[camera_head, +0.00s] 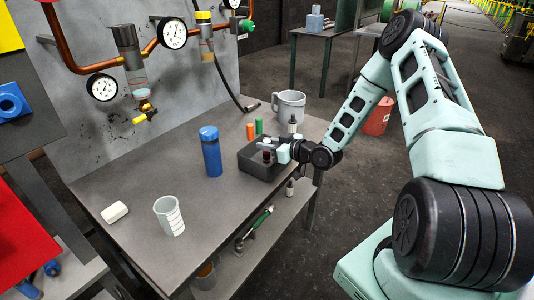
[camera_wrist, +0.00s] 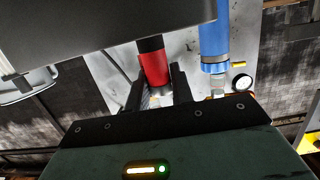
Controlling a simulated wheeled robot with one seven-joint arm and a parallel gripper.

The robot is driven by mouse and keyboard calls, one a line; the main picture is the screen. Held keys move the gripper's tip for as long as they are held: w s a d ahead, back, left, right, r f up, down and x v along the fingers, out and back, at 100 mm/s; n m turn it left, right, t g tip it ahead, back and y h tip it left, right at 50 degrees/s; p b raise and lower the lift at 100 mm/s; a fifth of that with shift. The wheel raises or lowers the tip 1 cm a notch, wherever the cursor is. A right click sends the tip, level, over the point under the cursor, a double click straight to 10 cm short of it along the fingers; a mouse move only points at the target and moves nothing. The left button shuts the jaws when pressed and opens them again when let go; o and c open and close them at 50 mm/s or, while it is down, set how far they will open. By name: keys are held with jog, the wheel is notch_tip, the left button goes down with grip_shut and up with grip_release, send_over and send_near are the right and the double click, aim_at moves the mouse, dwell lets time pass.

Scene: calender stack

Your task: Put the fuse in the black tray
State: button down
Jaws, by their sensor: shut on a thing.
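The fuse, a red cylinder with a black end, (camera_wrist: 154,66) is between the fingers of my gripper (camera_wrist: 159,92) in the wrist view. My gripper is shut on it. In the head view my gripper (camera_head: 273,150) is over the black tray (camera_head: 262,174), reaching in from the right. The fuse (camera_head: 267,156) shows there as a small dark red shape within the tray's outline. I cannot tell whether it touches the tray floor. The tray sits near the right edge of the grey table, and my gripper hides part of its interior.
A blue cylinder (camera_head: 210,152) stands left of the tray. Orange (camera_head: 250,131) and green (camera_head: 259,127) cylinders and a grey mug (camera_head: 289,105) stand behind it. A beaker (camera_head: 168,216) and white block (camera_head: 114,212) are front left.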

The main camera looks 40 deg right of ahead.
aim_at(267, 162)
jog(key=shift+f, duration=1.9)
jog(key=shift+f, duration=0.2)
jog(key=c, duration=1.2)
grip_release()
jog(key=shift+r, duration=0.1)
